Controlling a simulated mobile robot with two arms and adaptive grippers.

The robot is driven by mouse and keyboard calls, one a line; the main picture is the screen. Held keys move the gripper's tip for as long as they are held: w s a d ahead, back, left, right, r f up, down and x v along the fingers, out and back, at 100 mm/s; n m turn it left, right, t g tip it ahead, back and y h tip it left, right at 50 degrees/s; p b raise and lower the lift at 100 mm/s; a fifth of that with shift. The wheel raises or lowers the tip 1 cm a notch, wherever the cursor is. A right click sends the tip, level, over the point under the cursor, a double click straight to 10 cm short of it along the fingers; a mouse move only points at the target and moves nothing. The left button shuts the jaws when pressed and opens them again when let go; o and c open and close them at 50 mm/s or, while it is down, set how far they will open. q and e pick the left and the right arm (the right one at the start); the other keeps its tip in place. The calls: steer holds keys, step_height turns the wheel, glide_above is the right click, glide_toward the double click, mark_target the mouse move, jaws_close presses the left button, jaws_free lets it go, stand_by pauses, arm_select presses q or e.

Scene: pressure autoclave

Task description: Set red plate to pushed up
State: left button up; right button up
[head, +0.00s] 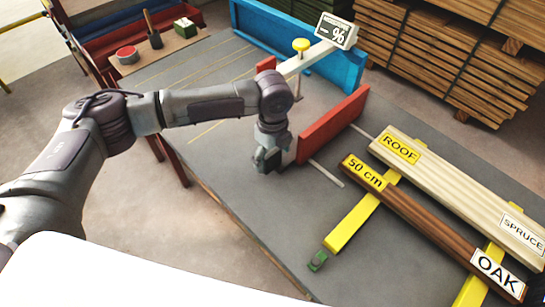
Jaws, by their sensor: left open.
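The red plate (333,126) stands on edge on the grey table, running diagonally from its near left end to its far right end. My left gripper (266,162) points down beside the near left end of the plate, low over the table. It is open and seems to hold nothing. The fingertips are small and dark here, so I cannot tell whether they touch the plate. My right gripper is out of view.
On the right, an OAK beam (430,220) and a SPRUCE beam (455,195) lie across yellow bars (350,222). Stacked timber (440,50) is at the back. The near table middle is clear.

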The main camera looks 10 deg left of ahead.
arm_select(q)
steer(key=shift+f, duration=0.8)
jaws_close()
steer(key=s+d+p, duration=0.2)
steer(key=shift+d+r+p, duration=0.35)
steer(key=shift+d, duration=0.05)
steer(key=s+d+p, duration=0.1)
steer(key=d, duration=0.1)
steer(key=s+d, duration=0.1)
steer(key=s+d+p, duration=0.1)
steer(key=d, duration=0.1)
steer(key=shift+s+d+f+p, duration=0.2)
steer(key=shift+s+d+p, duration=0.1)
steer(key=shift+d+p, duration=0.05)
steer(key=shift+d+f, duration=0.1)
steer(key=shift+d, duration=0.05)
jaws_free()
